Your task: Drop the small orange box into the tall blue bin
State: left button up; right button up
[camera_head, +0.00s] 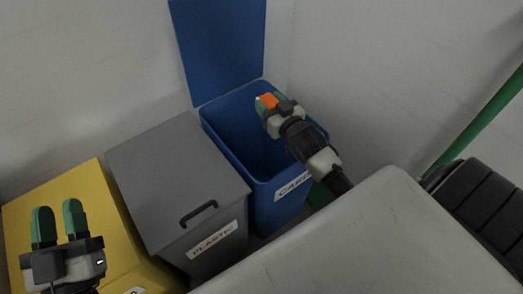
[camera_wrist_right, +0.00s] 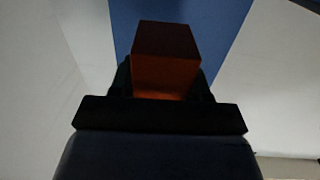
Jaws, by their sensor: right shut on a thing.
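The small orange box (camera_head: 268,100) is held between the fingers of my right gripper (camera_head: 270,101). In the right wrist view the orange box (camera_wrist_right: 165,62) fills the space between the dark fingers. The tall blue bin (camera_head: 242,128) stands at the centre with its lid (camera_head: 219,45) raised at the back. In the head view, my right gripper and the box appear over the bin's open top, towards its right side; their height above the rim is hard to tell. My left gripper (camera_head: 58,222) is open and empty at the lower left, its green fingers apart.
A grey bin (camera_head: 175,175) with a closed lid and a handle, labelled PLASTIC, stands left of the blue bin. A yellow bin (camera_head: 100,205) stands further left. Pale walls (camera_head: 370,70) rise behind. A green pole (camera_head: 480,121) runs at the right.

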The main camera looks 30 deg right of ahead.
jog(key=o, duration=1)
jog(key=shift+c, duration=0.2)
jog(key=shift+r, duration=0.1)
